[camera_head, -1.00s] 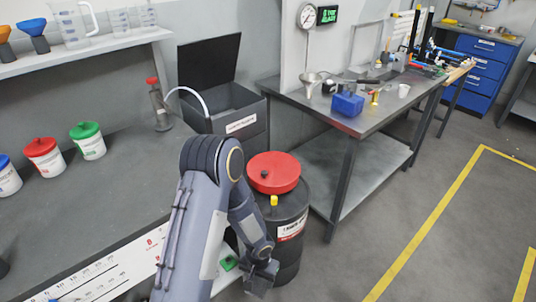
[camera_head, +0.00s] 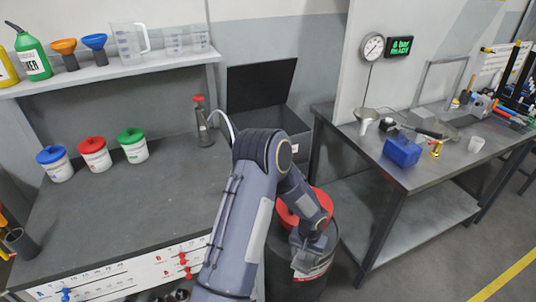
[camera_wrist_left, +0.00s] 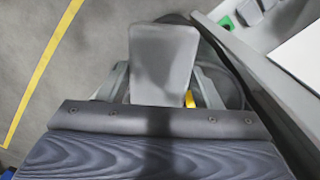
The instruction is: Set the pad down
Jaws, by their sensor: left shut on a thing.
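The pad (camera_wrist_left: 164,58) is a light grey, rounded rectangular piece in the left wrist view. My left gripper (camera_wrist_left: 164,88) is shut on it, with one finger at each side near its lower end. In the head view my left gripper (camera_head: 308,258) is held in front of the dark drum (camera_head: 285,278), below the drum's red lid (camera_head: 322,196). The pad cannot be told apart clearly from the gripper there. My right gripper is not in view.
A grey workbench (camera_head: 120,210) with lidded tubs stands left of my arm. An open-lidded black bin (camera_head: 262,110) is behind it. A metal table (camera_head: 440,165) with a blue container (camera_head: 402,150) stands at right. Floor with a yellow line (camera_head: 505,280) lies beyond the table's front.

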